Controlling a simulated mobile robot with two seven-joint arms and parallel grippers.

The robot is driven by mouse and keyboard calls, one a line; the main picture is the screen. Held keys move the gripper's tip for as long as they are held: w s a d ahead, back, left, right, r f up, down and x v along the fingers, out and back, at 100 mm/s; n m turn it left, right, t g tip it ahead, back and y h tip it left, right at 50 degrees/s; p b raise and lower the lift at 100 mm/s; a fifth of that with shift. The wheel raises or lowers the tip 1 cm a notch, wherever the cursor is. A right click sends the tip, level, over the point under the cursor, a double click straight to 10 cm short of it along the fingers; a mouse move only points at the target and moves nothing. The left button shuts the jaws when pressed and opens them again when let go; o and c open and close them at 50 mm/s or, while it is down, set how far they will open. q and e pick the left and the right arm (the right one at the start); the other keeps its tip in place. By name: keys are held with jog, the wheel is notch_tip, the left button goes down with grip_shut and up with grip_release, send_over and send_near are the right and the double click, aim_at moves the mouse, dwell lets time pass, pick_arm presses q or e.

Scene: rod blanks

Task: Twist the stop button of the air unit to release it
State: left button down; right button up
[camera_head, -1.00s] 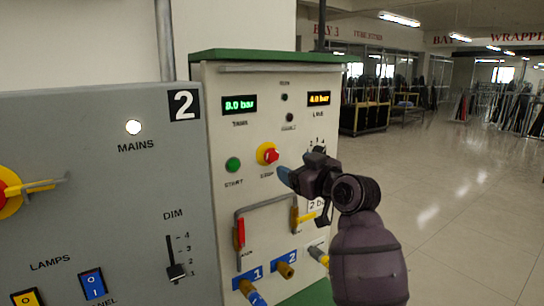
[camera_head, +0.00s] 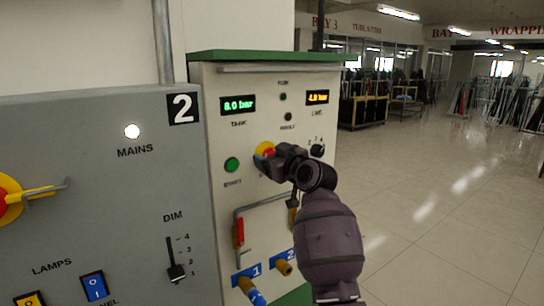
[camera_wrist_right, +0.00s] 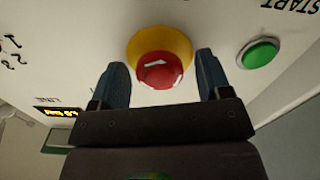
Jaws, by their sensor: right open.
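The air unit (camera_head: 225,134) is a pale cabinet with a green top, standing right of the grey panel. Its stop button is a red knob on a yellow collar; in the head view the stop button (camera_head: 267,150) is partly hidden behind my right gripper (camera_head: 265,162). In the right wrist view the stop button (camera_wrist_right: 160,72) lies between the two blue fingertips of my right gripper (camera_wrist_right: 162,80), one on each side. The fingers are apart, and I see a gap to the knob on both sides. My left gripper is in neither view.
The green start button (camera_head: 232,165) is left of the stop button. A rotary selector (camera_head: 317,150) is to its right. Below are a bar handle, a red lever (camera_head: 239,232) and hose fittings (camera_head: 283,267). The floor to the right is open.

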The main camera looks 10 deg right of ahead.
jog(key=c, duration=0.9)
jog(key=shift+m, duration=0.3)
jog(key=shift+s+r+m, duration=0.1)
jog(key=shift+r+m, duration=0.05)
jog(key=shift+m, duration=3.45)
